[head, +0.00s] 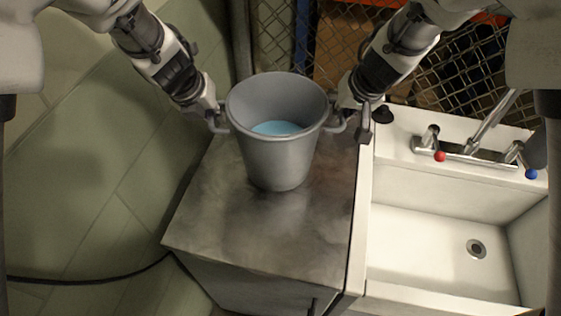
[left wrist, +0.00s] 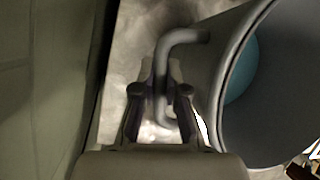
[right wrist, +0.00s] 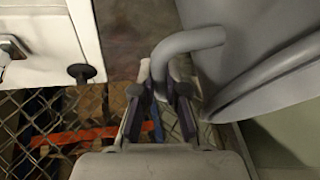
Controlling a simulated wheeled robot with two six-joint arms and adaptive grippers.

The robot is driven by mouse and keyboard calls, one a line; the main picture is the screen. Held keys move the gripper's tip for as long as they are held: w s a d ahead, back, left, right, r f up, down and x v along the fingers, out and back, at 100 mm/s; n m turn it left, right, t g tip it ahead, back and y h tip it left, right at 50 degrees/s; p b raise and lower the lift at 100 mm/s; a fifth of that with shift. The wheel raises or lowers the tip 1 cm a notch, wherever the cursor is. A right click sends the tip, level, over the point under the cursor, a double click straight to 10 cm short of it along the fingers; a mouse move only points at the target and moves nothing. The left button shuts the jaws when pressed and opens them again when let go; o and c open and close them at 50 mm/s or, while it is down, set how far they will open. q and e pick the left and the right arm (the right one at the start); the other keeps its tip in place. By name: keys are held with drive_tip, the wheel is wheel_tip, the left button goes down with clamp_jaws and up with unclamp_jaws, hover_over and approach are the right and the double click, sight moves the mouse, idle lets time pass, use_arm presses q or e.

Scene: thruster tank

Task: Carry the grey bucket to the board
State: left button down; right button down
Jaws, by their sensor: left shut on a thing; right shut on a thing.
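The grey bucket (head: 275,158) is upright over the metal-topped counter, with light blue content (head: 277,128) inside. I cannot tell whether its base touches the counter top. My left gripper (head: 216,122) is shut on the bucket's left handle, and the left wrist view shows the fingers around the handle bar (left wrist: 163,85). My right gripper (head: 350,118) is shut on the right handle, which also shows between the fingers in the right wrist view (right wrist: 165,62). I cannot make out the board in any view.
The counter top (head: 300,240) is bare in front of the bucket. A white sink (head: 430,250) with a faucet (head: 470,150) adjoins it on the right. A wire mesh fence (head: 440,85) stands behind. Open tiled floor (head: 90,180) with a dark cable (head: 90,281) lies to the left.

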use_arm(q)
drive_tip(key=c, duration=1.2)
unclamp_jaws()
use_arm(e)
drive_tip(key=c, duration=1.2)
unclamp_jaws()
use_arm(q)
drive_tip(key=shift+s, duration=0.15)
use_arm(e)
drive_tip(key=shift+s, duration=0.15)
use_arm(q)
drive_tip(key=shift+r, duration=0.1)
use_arm(e)
drive_tip(key=shift+r, duration=0.15)
drive_tip(key=shift+d+r, duration=0.1)
drive_tip(key=shift+r, duration=0.25)
use_arm(q)
drive_tip(key=v, duration=1.1)
drive_tip(key=shift+r, duration=0.4)
use_arm(e)
drive_tip(key=v, duration=1.1)
drive_tip(key=shift+s, duration=0.15)
